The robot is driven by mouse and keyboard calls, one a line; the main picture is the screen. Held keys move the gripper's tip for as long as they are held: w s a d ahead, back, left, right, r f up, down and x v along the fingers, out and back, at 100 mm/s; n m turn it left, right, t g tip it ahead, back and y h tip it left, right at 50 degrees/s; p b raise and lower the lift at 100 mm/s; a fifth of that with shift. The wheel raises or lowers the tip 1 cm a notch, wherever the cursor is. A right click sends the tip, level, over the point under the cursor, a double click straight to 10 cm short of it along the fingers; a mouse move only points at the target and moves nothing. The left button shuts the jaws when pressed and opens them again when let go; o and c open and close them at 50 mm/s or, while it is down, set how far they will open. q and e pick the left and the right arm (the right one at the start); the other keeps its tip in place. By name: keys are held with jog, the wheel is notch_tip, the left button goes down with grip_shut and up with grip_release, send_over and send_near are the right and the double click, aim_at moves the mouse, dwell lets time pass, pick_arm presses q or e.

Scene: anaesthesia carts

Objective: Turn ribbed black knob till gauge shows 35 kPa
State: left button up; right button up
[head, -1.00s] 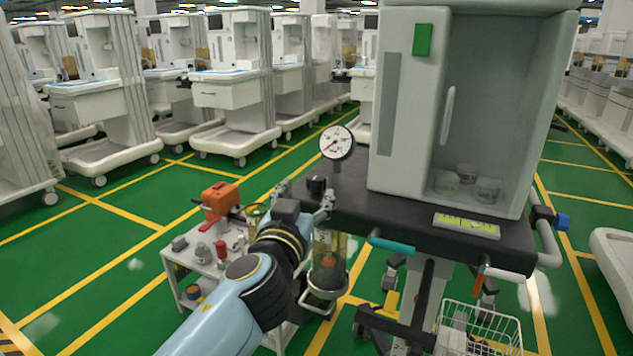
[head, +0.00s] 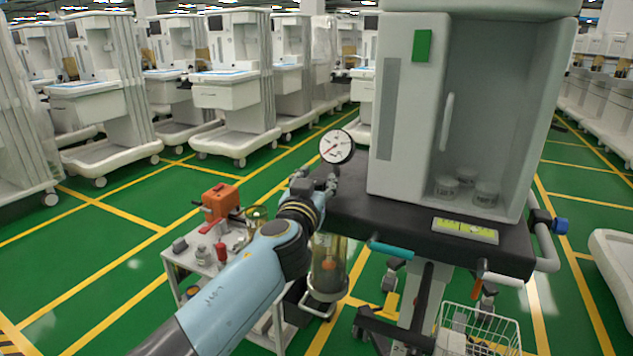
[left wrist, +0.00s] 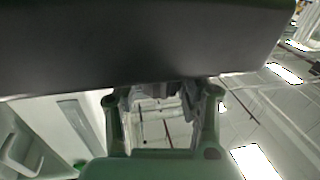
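The round white gauge (head: 337,147) stands at the left end of the black cart top. Its red needle points to the lower left; the numbers are too small to read. My left gripper (head: 316,181) is at the cart top's left corner, below and left of the gauge, where the black knob stood in the earlier view. The knob is now hidden behind the gripper. In the left wrist view the two fingers (left wrist: 165,97) are wide apart, near a dark slab. I cannot tell whether they touch the knob. My right gripper is not in view.
The black cart top (head: 400,215) carries a pale cabinet (head: 410,110) and a yellow-green level strip (head: 465,230). A clear jar (head: 328,262) hangs below my gripper. A small white trolley (head: 182,262) with an orange box (head: 220,199) stands left of my arm.

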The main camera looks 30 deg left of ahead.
pick_arm(q)
grip_shut()
jog(key=shift+f+m+h, duration=0.3)
jog(key=shift+m+h, duration=0.3)
jog(key=shift+h, duration=0.4)
